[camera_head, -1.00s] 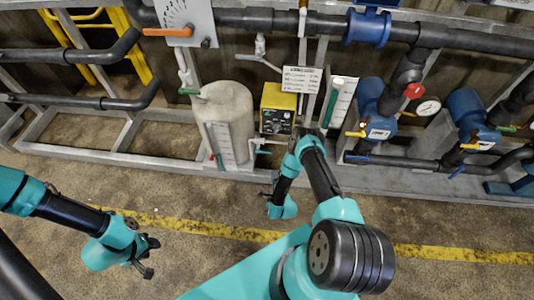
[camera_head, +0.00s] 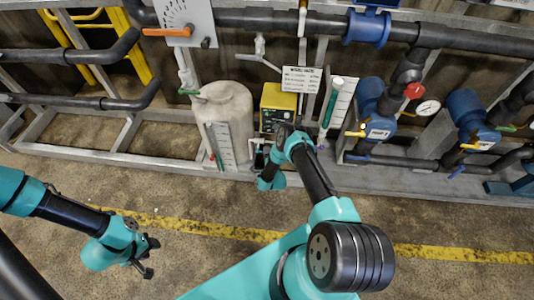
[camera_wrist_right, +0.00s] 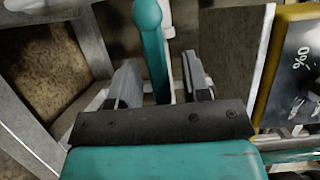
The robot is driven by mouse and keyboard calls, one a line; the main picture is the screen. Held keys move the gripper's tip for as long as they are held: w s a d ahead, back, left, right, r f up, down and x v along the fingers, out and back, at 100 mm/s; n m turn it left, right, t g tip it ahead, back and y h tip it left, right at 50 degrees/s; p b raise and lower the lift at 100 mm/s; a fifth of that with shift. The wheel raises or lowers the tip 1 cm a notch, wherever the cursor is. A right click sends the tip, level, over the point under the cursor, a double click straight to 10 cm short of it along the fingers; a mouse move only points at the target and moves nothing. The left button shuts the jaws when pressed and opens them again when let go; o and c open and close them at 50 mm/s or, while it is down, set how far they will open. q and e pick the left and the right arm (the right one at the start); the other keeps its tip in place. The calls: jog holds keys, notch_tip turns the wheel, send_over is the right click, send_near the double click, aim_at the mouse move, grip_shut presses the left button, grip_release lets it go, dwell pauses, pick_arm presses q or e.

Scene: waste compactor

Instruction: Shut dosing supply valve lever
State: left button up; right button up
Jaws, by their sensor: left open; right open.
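The dosing supply valve lever appears to be the teal-green bar (camera_wrist_right: 151,40) with a rounded end in the right wrist view. It lies between the two fingers of my right gripper (camera_wrist_right: 163,82), which is open, with gaps visible beside the bar. In the head view, my right wrist is low in front of the dosing pump (camera_head: 278,105), between it and the pale tank (camera_head: 224,110); its fingers and the lever cannot be made out clearly there. My left gripper (camera_head: 151,258) is open and empty above the floor at lower left.
A grey frame rail (camera_head: 110,157) runs along the floor. Blue pumps (camera_head: 372,97) and pipework stand further right. The floor around the yellow line (camera_head: 190,226) is clear.

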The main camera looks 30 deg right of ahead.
jog(key=shift+c, duration=0.4)
grip_shut()
